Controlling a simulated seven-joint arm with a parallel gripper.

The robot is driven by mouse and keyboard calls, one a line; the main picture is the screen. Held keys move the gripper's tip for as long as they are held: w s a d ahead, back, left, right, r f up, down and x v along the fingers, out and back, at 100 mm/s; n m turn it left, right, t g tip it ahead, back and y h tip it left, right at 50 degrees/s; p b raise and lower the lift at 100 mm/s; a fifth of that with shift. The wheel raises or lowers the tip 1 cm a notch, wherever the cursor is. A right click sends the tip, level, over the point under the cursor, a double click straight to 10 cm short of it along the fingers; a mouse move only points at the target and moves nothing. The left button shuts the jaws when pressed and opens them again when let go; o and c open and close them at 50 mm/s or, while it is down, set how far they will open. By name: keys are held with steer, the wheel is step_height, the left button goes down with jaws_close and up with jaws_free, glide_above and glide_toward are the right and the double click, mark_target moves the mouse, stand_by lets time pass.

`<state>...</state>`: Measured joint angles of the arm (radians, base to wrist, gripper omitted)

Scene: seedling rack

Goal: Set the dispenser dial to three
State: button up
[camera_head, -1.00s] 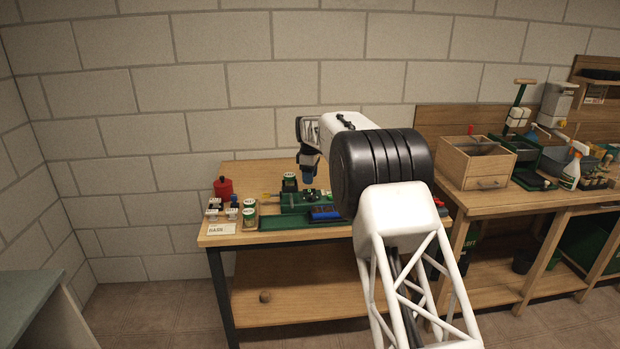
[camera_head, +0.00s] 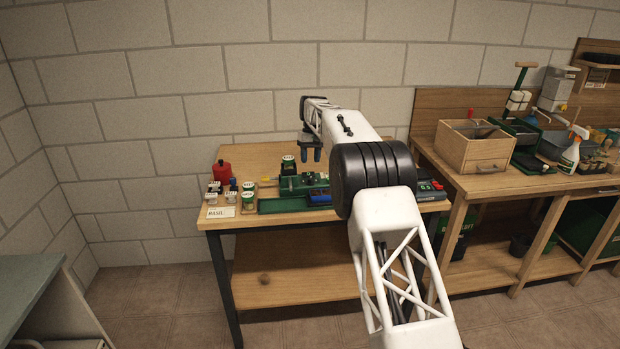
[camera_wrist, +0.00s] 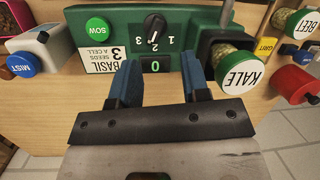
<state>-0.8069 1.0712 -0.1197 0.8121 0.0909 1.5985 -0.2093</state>
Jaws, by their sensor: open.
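The green dispenser (camera_head: 300,187) stands on the wooden bench. In the wrist view its front panel (camera_wrist: 185,62) shows upside down, with a black dial (camera_wrist: 155,28) above a small display (camera_wrist: 152,66) reading 0. The figures 1, 2 and 3 are printed around the dial; which one its white mark meets is hard to tell. A card (camera_wrist: 100,58) reads "BASIL 3 seeds a cell", beside a green SOW button (camera_wrist: 96,25). My gripper (camera_head: 311,154) is above the dispenser. In the wrist view my gripper (camera_wrist: 160,62) is open and empty, its blue fingers apart and pointing toward the panel.
A KALE jar (camera_wrist: 240,72) sits at the dispenser's side. A blue MIST button (camera_wrist: 22,62), a BEET jar (camera_wrist: 302,24) and a red container (camera_wrist: 296,85) are nearby. A wooden box (camera_head: 475,150) stands on the right-hand bench.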

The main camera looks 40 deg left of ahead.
mark_target(310, 179)
steer(key=m, duration=0.2)
steer(key=m+g, duration=0.1)
steer(key=m, duration=0.4)
steer(key=shift+w+d+h, duration=0.1)
steer(key=shift+w+h, duration=0.2)
steer(key=shift+w, duration=0.05)
steer(key=shift+g, duration=0.3)
steer(key=shift+f, duration=0.1)
steer(key=shift+x, duration=3.8)
steer(key=shift+c, duration=0.4)
steer(key=c, duration=0.5)
